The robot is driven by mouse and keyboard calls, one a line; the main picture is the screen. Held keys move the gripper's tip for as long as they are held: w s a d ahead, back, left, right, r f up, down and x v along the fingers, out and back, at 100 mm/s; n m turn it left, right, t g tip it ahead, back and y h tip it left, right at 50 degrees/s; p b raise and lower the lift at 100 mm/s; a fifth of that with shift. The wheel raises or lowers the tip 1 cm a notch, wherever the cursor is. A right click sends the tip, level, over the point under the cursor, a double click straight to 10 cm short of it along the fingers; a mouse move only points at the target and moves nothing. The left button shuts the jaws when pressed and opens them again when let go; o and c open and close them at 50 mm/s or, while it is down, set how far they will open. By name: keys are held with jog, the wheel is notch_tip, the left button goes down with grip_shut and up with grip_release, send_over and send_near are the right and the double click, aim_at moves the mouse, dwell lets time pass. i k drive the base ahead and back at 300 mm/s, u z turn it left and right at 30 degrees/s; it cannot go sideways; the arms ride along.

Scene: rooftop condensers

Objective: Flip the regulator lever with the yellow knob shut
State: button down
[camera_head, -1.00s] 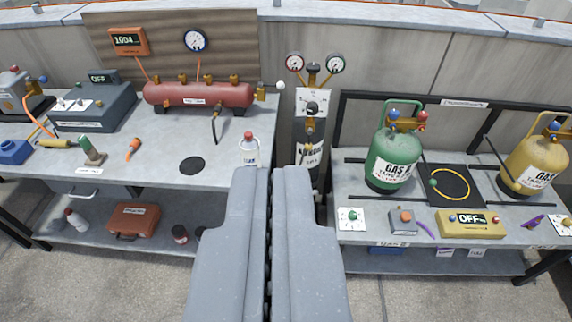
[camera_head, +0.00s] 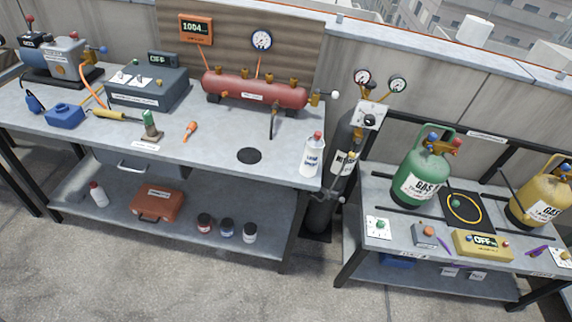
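A tall dark gas cylinder (camera_head: 321,205) stands upright between the two benches. On its top is a regulator with a pale plate (camera_head: 369,114) that carries a dark round part, and two dial gauges (camera_head: 398,84) above it. I cannot make out a yellow knob or the position of a lever on it at this size. A lever with a white ball end (camera_head: 336,94) sits at the right end of the red manifold (camera_head: 255,88), left of the regulator. My gripper does not show in the current view.
The left bench (camera_head: 215,145) holds a white bottle (camera_head: 312,157) at its right end, near the cylinder. The right bench (camera_head: 345,217) holds a green gas tank (camera_head: 422,178), a yellow tank (camera_head: 541,191) and small control boxes. Bare floor (camera_head: 200,285) lies in front.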

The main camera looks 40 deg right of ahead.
aim_at(352, 155)
jog(key=u, duration=0.45)
jog(key=k, duration=1.6)
jog(key=z, duration=1.45)
jog(key=i, duration=1)
